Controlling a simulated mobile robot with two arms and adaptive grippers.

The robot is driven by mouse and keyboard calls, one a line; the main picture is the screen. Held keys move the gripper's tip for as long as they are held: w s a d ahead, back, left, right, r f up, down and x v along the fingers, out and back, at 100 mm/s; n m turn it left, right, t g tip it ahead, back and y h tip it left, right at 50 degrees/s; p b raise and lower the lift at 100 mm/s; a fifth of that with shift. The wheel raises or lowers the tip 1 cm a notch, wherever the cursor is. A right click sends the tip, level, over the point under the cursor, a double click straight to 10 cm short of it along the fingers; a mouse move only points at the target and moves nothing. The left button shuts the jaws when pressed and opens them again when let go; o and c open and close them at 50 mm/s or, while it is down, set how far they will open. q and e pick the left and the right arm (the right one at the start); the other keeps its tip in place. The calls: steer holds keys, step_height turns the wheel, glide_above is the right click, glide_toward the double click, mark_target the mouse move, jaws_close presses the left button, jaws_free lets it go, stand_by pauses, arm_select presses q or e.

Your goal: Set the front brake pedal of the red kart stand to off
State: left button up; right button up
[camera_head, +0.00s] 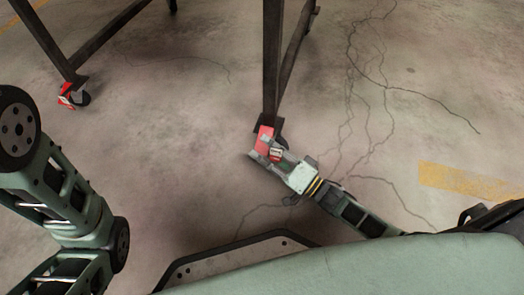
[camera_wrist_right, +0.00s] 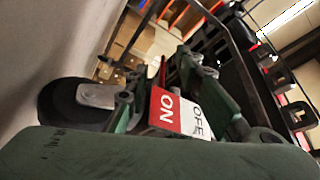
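The stand's near leg (camera_head: 272,60) ends in a caster with a red brake pedal (camera_head: 265,137). In the right wrist view the pedal (camera_wrist_right: 165,110) shows a red half marked ON and a white half marked OFF, beside the dark caster wheel (camera_wrist_right: 70,105). My right gripper (camera_head: 267,152) is low at this pedal. In the wrist view its green fingers stand apart on either side of the pedal; whether they touch it I cannot tell. Part of the pedal is hidden by the gripper. My left arm is at the left; its gripper is out of view.
Another stand leg (camera_head: 42,40) at the upper left has a caster with a red pedal (camera_head: 66,95). Dark bars join the legs. The cracked concrete floor (camera_head: 180,130) between the legs is clear. Boxes on shelving (camera_wrist_right: 125,50) stand in the wrist view's background.

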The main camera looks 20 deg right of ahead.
steer(key=shift+w+a+r, duration=0.15)
steer(key=shift+w+a, duration=0.2)
steer(key=shift+w, duration=0.1)
steer(key=shift+c, duration=0.2)
jaws_close()
